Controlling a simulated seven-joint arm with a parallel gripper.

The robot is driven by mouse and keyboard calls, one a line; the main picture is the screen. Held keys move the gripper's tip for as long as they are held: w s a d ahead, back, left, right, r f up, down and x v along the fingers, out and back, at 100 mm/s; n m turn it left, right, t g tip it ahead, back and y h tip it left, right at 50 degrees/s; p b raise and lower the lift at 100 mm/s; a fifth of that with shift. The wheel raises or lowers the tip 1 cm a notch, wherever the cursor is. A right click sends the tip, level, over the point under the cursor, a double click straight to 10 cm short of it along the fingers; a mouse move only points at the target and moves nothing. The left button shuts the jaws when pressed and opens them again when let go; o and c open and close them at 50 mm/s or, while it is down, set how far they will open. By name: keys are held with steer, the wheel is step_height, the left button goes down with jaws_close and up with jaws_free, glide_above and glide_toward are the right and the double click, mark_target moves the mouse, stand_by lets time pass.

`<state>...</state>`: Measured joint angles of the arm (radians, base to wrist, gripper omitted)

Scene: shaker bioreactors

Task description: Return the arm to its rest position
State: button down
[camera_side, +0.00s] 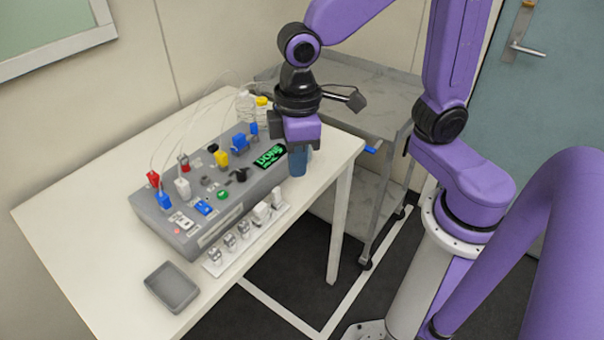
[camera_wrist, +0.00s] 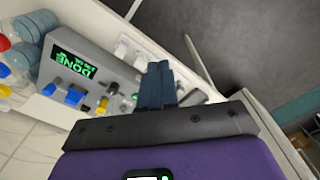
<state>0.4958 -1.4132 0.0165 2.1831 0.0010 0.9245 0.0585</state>
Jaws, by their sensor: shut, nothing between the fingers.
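My gripper (camera_side: 298,170) is shut and empty, its blue fingers together and pointing down. In the side view it hangs by the right end of the grey control box (camera_side: 192,238), beside the green display. In the wrist view the closed fingers (camera_wrist: 158,72) stand in front of the box's edge (camera_wrist: 112,67). The display (camera_wrist: 74,65) reads DONE on its top line. I cannot tell how high the fingertips are above the table. My arm is bent over the table's right end.
The box carries coloured connectors and thin tubes. A white strip of small vials (camera_side: 228,251) lies in front, and a grey tray (camera_side: 172,287) sits at the table's near corner. Bottles (camera_side: 246,108) stand behind the box. A grey cart (camera_side: 375,95) stands behind the table (camera_side: 72,250).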

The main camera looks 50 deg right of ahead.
steer(key=s+d+n, duration=0.2)
steer(key=s+d, duration=0.7)
steer(key=s, duration=0.2)
steer(key=shift+s+d+f+n, duration=0.25)
steer(key=shift+s+d+n, duration=0.05)
steer(key=shift+s+n, duration=0.1)
steer(key=shift+w, duration=0.1)
stand_by(0.9)
